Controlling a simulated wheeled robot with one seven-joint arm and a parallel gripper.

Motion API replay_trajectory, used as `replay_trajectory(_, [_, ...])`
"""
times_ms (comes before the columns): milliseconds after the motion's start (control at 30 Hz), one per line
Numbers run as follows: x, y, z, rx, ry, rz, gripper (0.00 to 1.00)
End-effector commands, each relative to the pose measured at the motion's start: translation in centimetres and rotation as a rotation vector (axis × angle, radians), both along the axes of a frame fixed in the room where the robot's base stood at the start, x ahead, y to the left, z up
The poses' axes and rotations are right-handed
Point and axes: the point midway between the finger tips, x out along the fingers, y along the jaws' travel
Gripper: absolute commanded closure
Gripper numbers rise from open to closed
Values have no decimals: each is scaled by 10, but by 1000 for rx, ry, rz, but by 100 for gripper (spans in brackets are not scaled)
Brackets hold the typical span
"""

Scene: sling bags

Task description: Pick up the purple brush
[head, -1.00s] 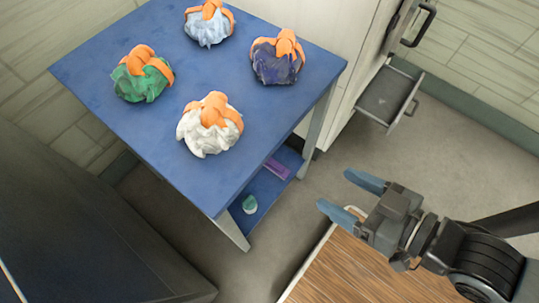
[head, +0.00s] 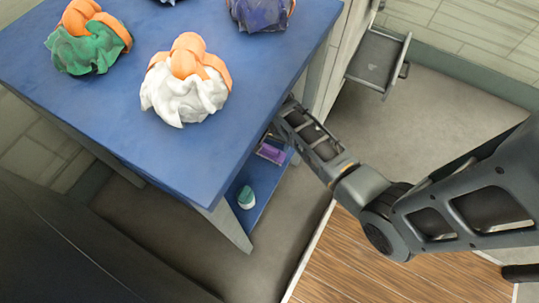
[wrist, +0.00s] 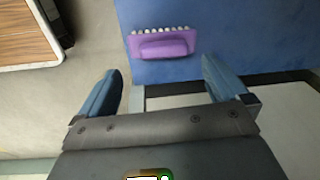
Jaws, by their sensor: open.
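The purple brush (head: 271,153) lies on the lower blue shelf of the table, near its open side. In the wrist view the brush (wrist: 163,44) shows its purple back and a row of pale bristles along its far edge. My gripper (wrist: 160,85) is open and empty. Its two blue fingers stand apart in the wrist view, with the brush ahead of them and between their lines. The fingers do not touch the brush. In the head view the fingers are hidden by the table top and my arm.
The blue table top (head: 190,160) overhangs the shelf (head: 262,190). A white and green item (head: 246,197) lies on the shelf nearer the front. White (head: 185,100), green (head: 85,55) and purple (head: 258,14) bags sit on top. An open drawer (head: 375,60) stands behind; a wooden surface (head: 350,260) lies front right.

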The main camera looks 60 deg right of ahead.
Motion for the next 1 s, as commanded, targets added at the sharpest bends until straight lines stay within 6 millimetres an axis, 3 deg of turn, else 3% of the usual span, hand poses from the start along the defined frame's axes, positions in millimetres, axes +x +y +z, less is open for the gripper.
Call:
replay_trajectory(100, [14,-12,-4,40,50,-77,0])
replay_trajectory(233, [19,-17,-5,59,79,-114,0])
replay_trajectory(1000, [15,-13,-80,62,82,-118,0])
